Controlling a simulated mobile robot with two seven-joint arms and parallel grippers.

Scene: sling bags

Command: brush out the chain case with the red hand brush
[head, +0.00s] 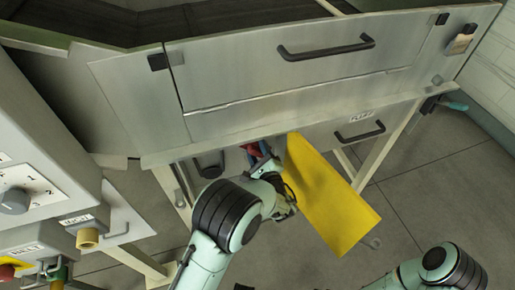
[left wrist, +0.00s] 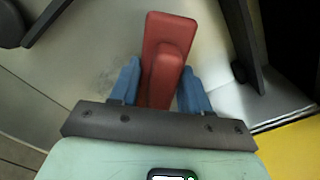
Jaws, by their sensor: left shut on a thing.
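The red hand brush (left wrist: 163,62) is between the two blue fingers of my left gripper (left wrist: 157,88) in the left wrist view, and the fingers are shut on it. In the head view only a bit of red shows at the left gripper (head: 264,156), under the lower edge of the grey machine. A yellow panel (head: 325,195) slants down just right of this gripper; its corner also shows in the left wrist view (left wrist: 293,150). I cannot clearly make out the chain case or whether the brush touches it. My right gripper is out of view.
The grey machine front (head: 240,75) has a long black handle (head: 326,48). Below it is a smaller panel with a black handle (head: 360,133). Control boxes with a knob (head: 14,201) stand at the left. Pale legs (head: 388,143) rise from the tiled floor (head: 430,190), which is open at right.

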